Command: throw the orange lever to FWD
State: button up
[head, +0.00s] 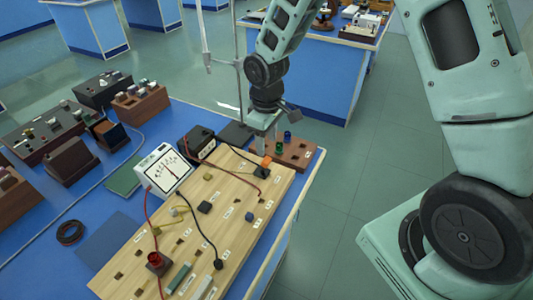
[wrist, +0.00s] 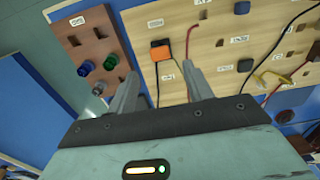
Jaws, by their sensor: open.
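The orange lever (head: 267,161) sits on a small black base at the far right end of the wooden board (head: 225,215). In the wrist view the orange lever (wrist: 160,52) lies ahead of my gripper (wrist: 163,85), between the lines of its two fingers. My gripper (head: 262,145) is open and empty, above that end of the board, its fingers apart from the lever. Small white labels lie on both sides of the lever; their lettering is too small to read surely. In the head view my gripper partly covers the area behind the lever.
A brown block with green and blue knobs (head: 295,152) stands right beside the lever's end. A white dial meter (head: 164,171), black box (head: 196,144) and red and black wires lie to the left. A red wire (wrist: 190,42) runs close to the lever. Open floor (head: 345,190) lies right of the bench.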

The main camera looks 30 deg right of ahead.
aim_at(269, 161)
jog(key=shift+f+p, duration=0.35)
jog(key=shift+f, duration=2.8)
jog(key=c, duration=1)
jog(key=shift+s+d+f+t+y+b, duration=0.25)
jog(key=shift+s+t+y+b, duration=0.15)
jog(key=shift+t+b, duration=0.35)
jog(key=shift+r, duration=0.15)
jog(key=o, duration=1)
